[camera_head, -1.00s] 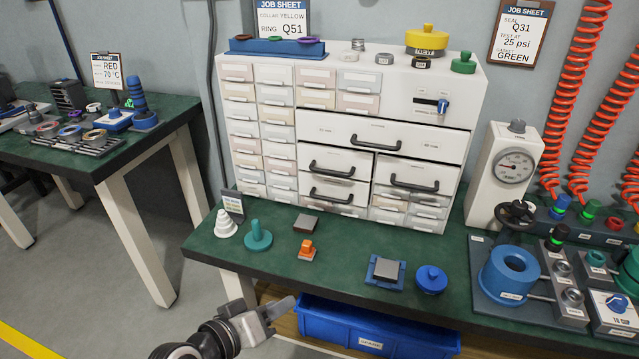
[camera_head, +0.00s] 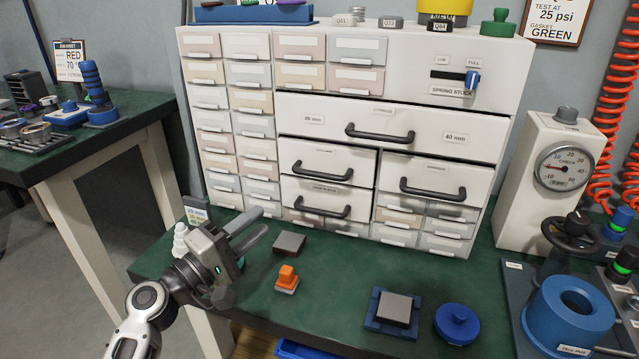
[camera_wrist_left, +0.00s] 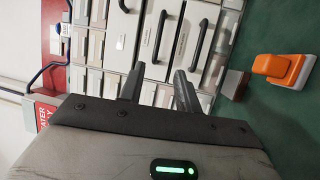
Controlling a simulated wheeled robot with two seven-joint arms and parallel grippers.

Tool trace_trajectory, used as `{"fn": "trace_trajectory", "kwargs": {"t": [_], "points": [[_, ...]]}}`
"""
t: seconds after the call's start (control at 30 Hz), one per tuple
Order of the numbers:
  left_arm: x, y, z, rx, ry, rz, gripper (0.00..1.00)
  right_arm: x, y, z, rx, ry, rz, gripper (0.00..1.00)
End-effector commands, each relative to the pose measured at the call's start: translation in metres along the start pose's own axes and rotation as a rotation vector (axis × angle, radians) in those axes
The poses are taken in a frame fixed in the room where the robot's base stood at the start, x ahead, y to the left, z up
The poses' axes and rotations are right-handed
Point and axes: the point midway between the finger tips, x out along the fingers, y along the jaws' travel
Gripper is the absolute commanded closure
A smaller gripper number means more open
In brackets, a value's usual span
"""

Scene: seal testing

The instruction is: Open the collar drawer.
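The white drawer cabinet (camera_head: 400,80) stands at the back of the green bench. It has a wide drawer (camera_head: 440,128) with a dark bar handle (camera_head: 380,133) and tags that seem to read 35 mm and 40 mm. Below are two stacked drawers at left, upper (camera_head: 300,160) and lower (camera_head: 292,192), and one at right (camera_head: 470,173), each with a dark handle. All look shut. The small title labels are too blurred to tell which is the collar drawer. My left gripper (camera_head: 258,225) is open and empty, left of and in front of the lower-left handle (camera_head: 318,207); its fingers also show in the left wrist view (camera_wrist_left: 160,88).
An orange part (camera_head: 287,276) and a grey block (camera_head: 289,243) lie near my left gripper. A gauge stand (camera_head: 540,170) is at right.

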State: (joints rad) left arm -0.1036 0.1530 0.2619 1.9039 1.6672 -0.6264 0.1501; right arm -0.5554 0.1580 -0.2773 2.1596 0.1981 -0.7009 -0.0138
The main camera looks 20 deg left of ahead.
Motion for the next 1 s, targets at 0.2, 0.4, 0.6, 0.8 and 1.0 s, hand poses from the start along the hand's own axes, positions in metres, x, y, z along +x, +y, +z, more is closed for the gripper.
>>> {"fn": "trace_trajectory", "kwargs": {"t": [0.2, 0.4, 0.6, 0.8, 1.0], "points": [[0.031, 0.004, -0.001, -0.004, 0.000, 0.006, 0.67, -0.007, -0.001, -0.006, -0.001, 0.010, 0.005, 0.64], [0.075, 0.004, -0.001, -0.004, 0.000, 0.005, 0.67, -0.013, -0.001, -0.011, -0.002, 0.025, 0.012, 0.64], [0.117, 0.002, -0.001, -0.004, 0.001, 0.004, 0.67, -0.015, -0.001, -0.014, -0.003, 0.033, 0.015, 0.64], [0.146, 0.001, -0.001, -0.003, 0.002, 0.002, 0.67, -0.015, -0.001, -0.013, -0.003, 0.033, 0.015, 0.64], [0.157, 0.001, 0.000, -0.002, 0.001, 0.001, 0.67, -0.015, -0.001, -0.013, -0.003, 0.032, 0.014, 0.64]]}}
